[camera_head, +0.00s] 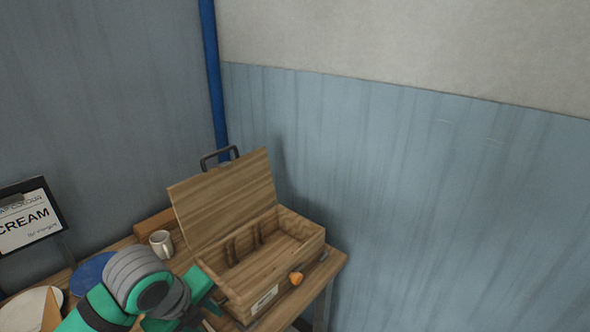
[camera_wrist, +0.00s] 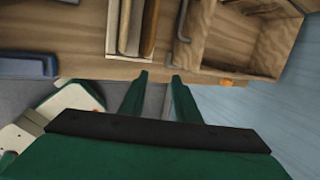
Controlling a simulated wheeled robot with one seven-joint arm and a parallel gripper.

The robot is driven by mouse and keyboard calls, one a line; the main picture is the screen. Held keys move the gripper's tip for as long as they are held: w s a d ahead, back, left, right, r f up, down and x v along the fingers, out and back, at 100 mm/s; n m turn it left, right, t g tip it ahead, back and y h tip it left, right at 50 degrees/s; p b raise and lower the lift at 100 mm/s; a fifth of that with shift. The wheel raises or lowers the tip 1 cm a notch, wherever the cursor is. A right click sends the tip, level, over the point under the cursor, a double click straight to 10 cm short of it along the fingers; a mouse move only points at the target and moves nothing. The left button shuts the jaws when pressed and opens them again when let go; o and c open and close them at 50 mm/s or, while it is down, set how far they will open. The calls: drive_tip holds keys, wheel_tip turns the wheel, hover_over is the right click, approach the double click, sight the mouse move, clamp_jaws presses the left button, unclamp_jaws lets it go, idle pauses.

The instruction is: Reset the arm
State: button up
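My gripper shows in the wrist view (camera_wrist: 159,80) with its two green fingers apart. There is nothing between them. The fingertips point toward the front edge of the wooden table (camera_wrist: 90,70). The box also shows at the upper right of the wrist view (camera_wrist: 215,40).
A blue plate (camera_head: 90,272) and a white plate (camera_head: 25,312) lie farther left. A sign (camera_head: 28,222) stands at the far left. Walls close off the back and right. Upright boards (camera_wrist: 130,25) stand beyond the fingers.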

drive_tip(key=w+d+r+n+t+h, duration=0.3)
drive_tip(key=w+d+n+t, duration=0.1)
drive_tip(key=d, duration=0.4)
drive_tip(key=w+d+r+n+t+h, duration=0.2)
drive_tip(key=w+d+n+t, duration=0.25)
drive_tip(key=d, duration=0.35)
drive_tip(key=w+d+r+n+t+h, duration=0.3)
drive_tip(key=d+n+t, duration=0.1)
drive_tip(key=d, duration=0.4)
drive_tip(key=s+f+n+y, duration=0.9)
drive_tip(key=s+f+n, duration=0.75)
drive_tip(key=f, duration=0.55)
drive_tip(key=s+a+f+m, duration=0.1)
drive_tip(key=s+a+f, duration=0.1)
drive_tip(key=s, duration=1)
drive_tip(key=s+a+f+m+g, duration=0.1)
drive_tip(key=s+a+m, duration=0.1)
drive_tip(key=s, duration=1)
drive_tip(key=shift+a+f, duration=0.35)
drive_tip(key=shift+a, duration=0.3)
